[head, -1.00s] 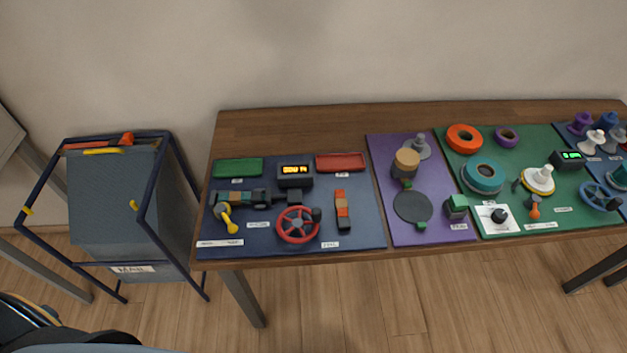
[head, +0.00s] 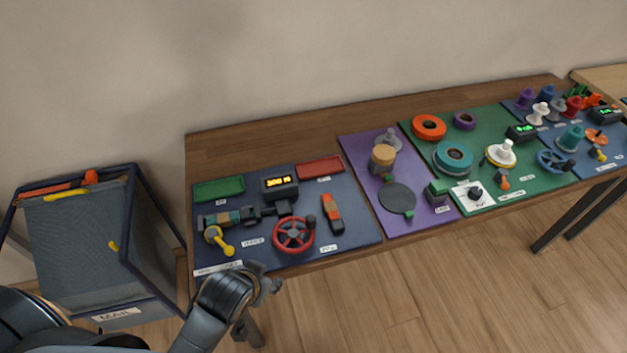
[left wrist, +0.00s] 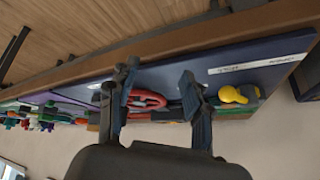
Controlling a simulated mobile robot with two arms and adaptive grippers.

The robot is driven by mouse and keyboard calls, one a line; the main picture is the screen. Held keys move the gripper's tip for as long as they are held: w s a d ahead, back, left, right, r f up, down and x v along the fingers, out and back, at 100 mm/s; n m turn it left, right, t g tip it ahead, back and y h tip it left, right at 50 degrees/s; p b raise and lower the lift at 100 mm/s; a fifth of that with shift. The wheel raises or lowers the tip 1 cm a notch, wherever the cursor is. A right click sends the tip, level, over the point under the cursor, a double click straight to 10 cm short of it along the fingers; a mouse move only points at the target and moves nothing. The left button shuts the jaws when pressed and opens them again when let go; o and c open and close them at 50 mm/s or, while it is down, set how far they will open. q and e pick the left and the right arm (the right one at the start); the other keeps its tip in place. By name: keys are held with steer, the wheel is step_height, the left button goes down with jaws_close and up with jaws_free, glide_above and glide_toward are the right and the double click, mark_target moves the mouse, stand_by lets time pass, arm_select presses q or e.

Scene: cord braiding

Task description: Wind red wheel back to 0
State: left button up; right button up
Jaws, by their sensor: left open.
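The red wheel (head: 293,235) with its dark knob lies on the dark blue mat (head: 345,240) near the table's front edge. A small display (head: 280,183) with lit yellow characters stands behind it; its reading is too small to be sure of. My left gripper (head: 262,288) is open and empty, in front of the table edge and short of the wheel. In the left wrist view, the red wheel (left wrist: 147,100) shows between the open fingers of my left gripper (left wrist: 160,92), beyond them and partly hidden by one finger. My right gripper is not in view.
A yellow-handled crank (head: 222,243) is left of the wheel and an orange-and-dark tool (head: 333,212) right of it. Green (head: 219,188) and red (head: 320,167) trays lie behind. A mail bin (head: 85,240) stands left of the table.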

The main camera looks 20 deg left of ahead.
arm_select(q)
steer(key=w+d+r+t, duration=0.2)
steer(key=w+r+t, duration=0.4)
steer(key=w+r, duration=0.45)
steer(key=w+d+r+m+t+h, duration=0.25)
steer(key=w+d+r, duration=0.2)
steer(key=r, duration=0.25)
steer(key=w+d+r+m+t+h, duration=0.2)
steer(key=w+d+r+t, duration=0.15)
steer(key=w+r, duration=0.2)
steer(key=s+d+r+m+h, duration=0.2)
steer(key=d+r+m+h, duration=0.6)
steer(key=r+h, duration=0.1)
steer(key=s+d+m+g+h, duration=0.7)
steer(key=d+m+g, duration=0.3)
steer(key=m+g, duration=0.4)
steer(key=m+g+y, duration=0.1)
steer(key=g+y, duration=0.3)
steer(key=y, duration=1.6)
glide_above(311, 217)
step_height(311, 217, down, 16)
step_height(311, 217, down, 14)
steer(key=p, duration=0.3)
steer(key=shift+r, duration=0.25)
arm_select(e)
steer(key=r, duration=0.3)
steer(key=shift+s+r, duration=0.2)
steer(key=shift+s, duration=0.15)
